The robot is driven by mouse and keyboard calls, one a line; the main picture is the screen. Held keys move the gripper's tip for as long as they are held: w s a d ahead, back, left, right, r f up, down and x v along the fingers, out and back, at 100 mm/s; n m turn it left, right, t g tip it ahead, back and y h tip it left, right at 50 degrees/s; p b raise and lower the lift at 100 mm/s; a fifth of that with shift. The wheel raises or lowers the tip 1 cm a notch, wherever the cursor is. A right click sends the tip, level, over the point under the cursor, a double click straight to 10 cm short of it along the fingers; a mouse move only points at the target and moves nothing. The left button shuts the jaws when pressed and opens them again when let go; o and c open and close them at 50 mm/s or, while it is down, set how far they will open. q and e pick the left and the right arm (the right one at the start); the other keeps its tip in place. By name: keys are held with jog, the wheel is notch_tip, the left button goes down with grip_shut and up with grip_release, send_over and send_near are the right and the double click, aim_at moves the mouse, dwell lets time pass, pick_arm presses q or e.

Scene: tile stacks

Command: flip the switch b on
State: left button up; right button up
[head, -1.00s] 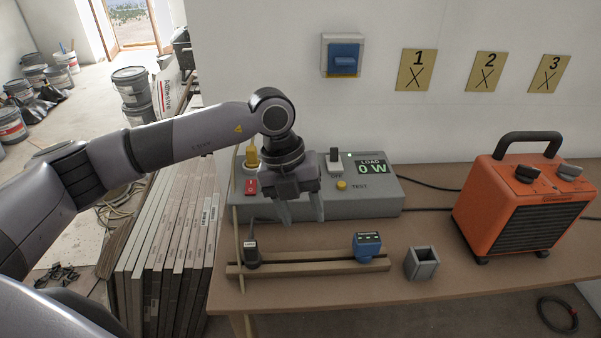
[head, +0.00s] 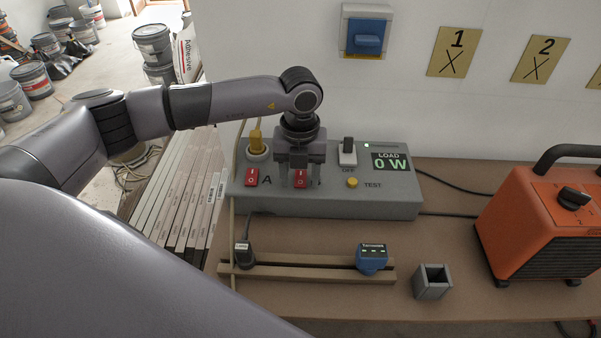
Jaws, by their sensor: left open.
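A grey power box (head: 340,205) stands on the bench with a display reading LOAD 0 W. A red rocker switch (head: 251,177) with the letter A beside it is at its left. A second red rocker (head: 301,177) is to the right of A; its label is mostly hidden by my gripper, so I cannot read it as B. My left gripper (head: 300,182) is open, pointing down in front of the box face, with one finger on each side of this second rocker. I cannot tell whether it touches. My right gripper is out of view.
A yellow plug (head: 256,140) sits in the box's top left. A black-and-white lever marked OFF (head: 347,152) and a yellow TEST button (head: 352,183) are right of the gripper. A wooden rail (head: 310,272), a grey square holder (head: 432,282) and an orange heater (head: 540,225) stand nearby.

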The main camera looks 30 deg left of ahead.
pick_arm(q)
jog(key=shift+f, duration=0.45)
grip_shut()
jog(key=shift+w+a+r+g+h, duration=0.1)
jog(key=shift+w+g+h, duration=0.15)
jog(key=shift+g, duration=0.3)
jog(key=shift+w+a+r+g+h, duration=0.1)
jog(key=shift+g+h, duration=0.15)
jog(key=shift+g, duration=0.3)
jog(key=shift+w+g+h+b, duration=0.25)
jog(key=shift+g+h+b, duration=0.3)
jog(key=shift+g, duration=0.35)
jog(key=shift+r, duration=0.1)
jog(key=shift+a, duration=0.1)
grip_release()
